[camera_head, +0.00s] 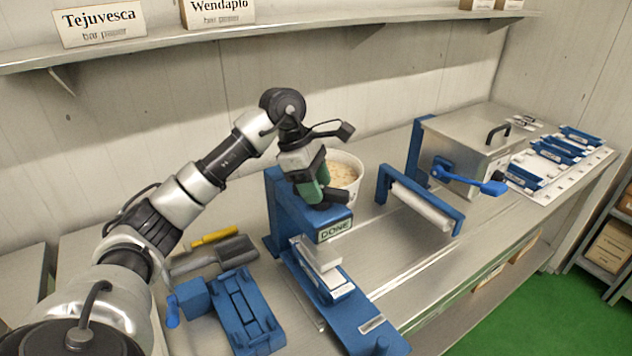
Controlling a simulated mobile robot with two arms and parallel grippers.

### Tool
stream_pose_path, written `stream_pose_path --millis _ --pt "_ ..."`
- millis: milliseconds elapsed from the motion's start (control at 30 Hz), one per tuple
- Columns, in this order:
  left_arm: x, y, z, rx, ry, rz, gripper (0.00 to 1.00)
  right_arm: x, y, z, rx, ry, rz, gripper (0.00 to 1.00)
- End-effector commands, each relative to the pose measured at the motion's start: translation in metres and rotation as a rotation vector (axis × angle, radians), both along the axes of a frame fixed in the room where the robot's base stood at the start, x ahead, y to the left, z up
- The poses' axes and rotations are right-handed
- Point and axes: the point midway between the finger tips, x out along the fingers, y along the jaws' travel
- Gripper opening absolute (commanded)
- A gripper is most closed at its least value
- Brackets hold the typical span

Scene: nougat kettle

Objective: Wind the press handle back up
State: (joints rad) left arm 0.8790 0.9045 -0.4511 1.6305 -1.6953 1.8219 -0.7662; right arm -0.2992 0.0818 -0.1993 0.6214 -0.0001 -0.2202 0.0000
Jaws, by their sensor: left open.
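The blue press (283,215) stands on the steel bench near the middle, with a sign reading DONE (335,230) on its front. A pale block (318,256) sits below the sign, over the press's blue base (335,297). My left gripper (325,193) is open, pointing down at the top of the press head. From this view I cannot tell whether it touches the press. I cannot clearly make out the press handle; the gripper may cover it. My right gripper is not in view.
A pot with pale contents (345,170) stands behind the press. A blue roller frame (420,205) and a steel box with a blue lever (483,183) are to the right. A blue mould (246,312) and a grey scoop (222,256) lie left. A shelf (300,32) runs above.

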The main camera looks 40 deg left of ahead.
Motion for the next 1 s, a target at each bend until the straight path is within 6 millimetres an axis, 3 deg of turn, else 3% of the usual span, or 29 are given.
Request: stream_pose_path --millis 167,467,767,1000 --pt "0.000 0.000 0.000 0.000 0.000 0.000 0.47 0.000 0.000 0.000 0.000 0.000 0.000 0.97" --pt "0.000 0.000 0.000 0.000 0.000 0.000 0.01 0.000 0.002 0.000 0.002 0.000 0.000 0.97" --pt "-0.001 0.001 0.000 0.001 0.000 0.034 0.00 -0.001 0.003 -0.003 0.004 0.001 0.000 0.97" --pt "-0.002 0.001 -0.001 0.002 -0.002 0.162 0.00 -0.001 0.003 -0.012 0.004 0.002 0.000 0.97"
